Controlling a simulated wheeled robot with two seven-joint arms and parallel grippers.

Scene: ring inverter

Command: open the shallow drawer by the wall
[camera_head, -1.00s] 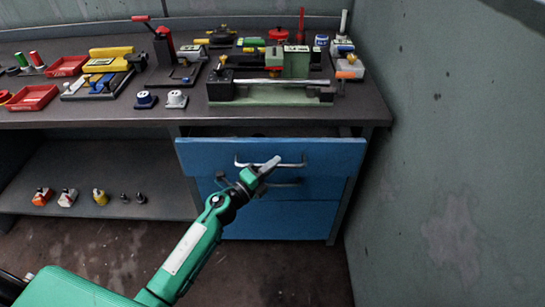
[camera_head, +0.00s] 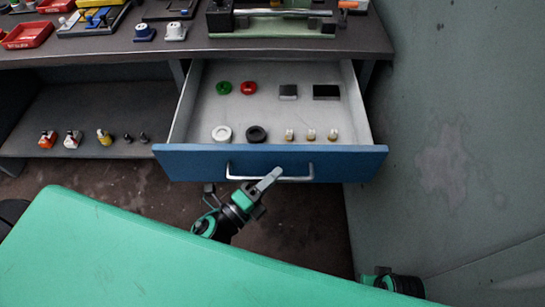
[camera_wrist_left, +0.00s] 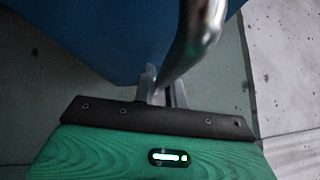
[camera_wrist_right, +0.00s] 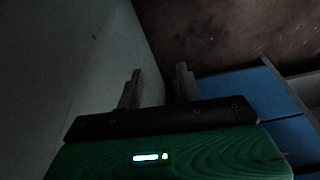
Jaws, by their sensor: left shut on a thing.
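The shallow drawer (camera_head: 270,162) with a blue front is pulled well out from under the bench beside the wall. Its pale inside shows a green ring, a red ring, a white ring, a black ring, two dark blocks and three small pale pegs. My left gripper (camera_head: 270,176) is shut on the silver bar handle (camera_head: 300,178), near the handle's middle. In the left wrist view the fingers (camera_wrist_left: 160,85) close around the handle bar (camera_wrist_left: 195,40). My right gripper (camera_wrist_right: 158,85) is open and empty, its two fingers apart, low near the wall.
The bench top (camera_head: 290,46) carries red trays, fixtures and a green vise-like device. A lower shelf (camera_head: 120,100) at the left holds several small parts. The grey wall (camera_head: 450,130) stands close on the right. Brown floor shows below the drawer.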

